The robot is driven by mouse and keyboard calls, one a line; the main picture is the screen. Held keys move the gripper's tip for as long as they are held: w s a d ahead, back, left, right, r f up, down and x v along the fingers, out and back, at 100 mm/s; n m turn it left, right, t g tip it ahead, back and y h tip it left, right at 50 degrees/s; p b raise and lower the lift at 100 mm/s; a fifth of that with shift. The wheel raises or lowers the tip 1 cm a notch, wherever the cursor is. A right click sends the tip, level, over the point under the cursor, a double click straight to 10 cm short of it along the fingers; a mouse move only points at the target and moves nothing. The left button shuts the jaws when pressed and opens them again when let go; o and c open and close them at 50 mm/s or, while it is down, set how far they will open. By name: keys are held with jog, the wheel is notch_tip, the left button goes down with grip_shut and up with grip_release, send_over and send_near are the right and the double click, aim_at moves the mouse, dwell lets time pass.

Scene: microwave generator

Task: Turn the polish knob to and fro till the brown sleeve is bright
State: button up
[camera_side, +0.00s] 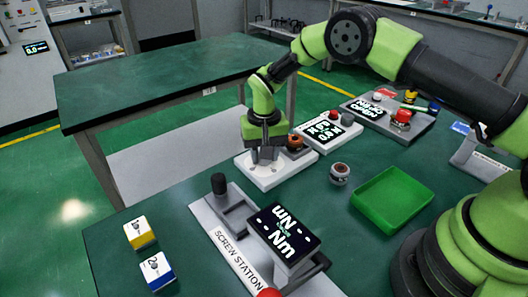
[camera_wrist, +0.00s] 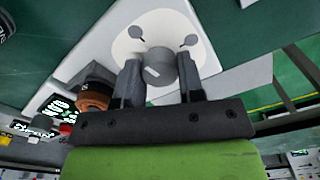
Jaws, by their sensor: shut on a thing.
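My gripper (camera_side: 265,148) points down over a white base plate (camera_side: 268,180). In the wrist view my gripper (camera_wrist: 158,85) has its two fingers shut on a grey round knob (camera_wrist: 160,68) with a small white mark on its top. In the side view the fingers mostly hide this knob. The brown sleeve (camera_side: 294,142) stands upright on the plate, just right of my gripper. It also shows in the wrist view (camera_wrist: 94,96), left of the fingers, brown-orange with a dark upper part.
Behind the sleeve is a white box with a display (camera_side: 322,132). A green tray (camera_side: 392,196) and a small round part (camera_side: 340,174) lie to the right. The screw station (camera_side: 240,245) is in front, with yellow (camera_side: 139,232) and blue (camera_side: 157,270) blocks at left.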

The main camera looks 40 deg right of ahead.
jog(key=shift+m, duration=0.6)
jog(key=o, duration=0.9)
notch_tip(320, 180, up, 10)
dwell(0.3)
